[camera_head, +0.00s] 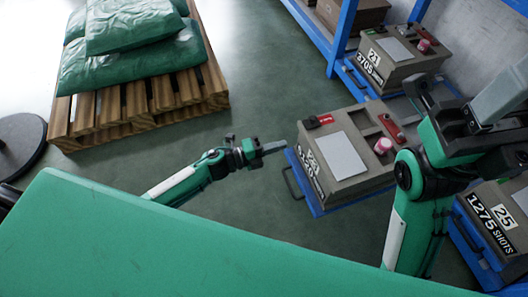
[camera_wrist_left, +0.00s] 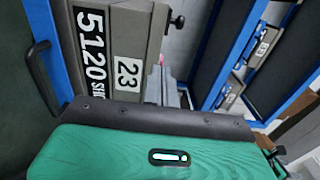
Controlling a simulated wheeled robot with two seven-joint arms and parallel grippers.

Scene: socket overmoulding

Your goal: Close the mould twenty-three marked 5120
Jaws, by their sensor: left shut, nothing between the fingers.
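The mould marked 23 and 5120 (camera_head: 318,167) is a grey-brown block on a blue tray (camera_head: 327,208) with a dark handle (camera_head: 291,175). A grey plate (camera_head: 341,154), red parts and a pink cup (camera_head: 382,145) lie on its top. In the left wrist view its marked face (camera_wrist_left: 120,45) and the handle (camera_wrist_left: 38,68) show at upper left. My left gripper (camera_head: 275,147) is shut and empty, left of the mould near the tray's left corner; its fingers (camera_wrist_left: 163,84) also show in the left wrist view.
Another mould (camera_head: 385,65) stands in the blue rack (camera_head: 345,40) behind, and mould 25 (camera_head: 497,222) at lower right. A pallet (camera_head: 150,100) with green sacks (camera_head: 130,60) stands at upper left. Green floor (camera_head: 255,85) is clear between pallet and moulds. My green body fills the front.

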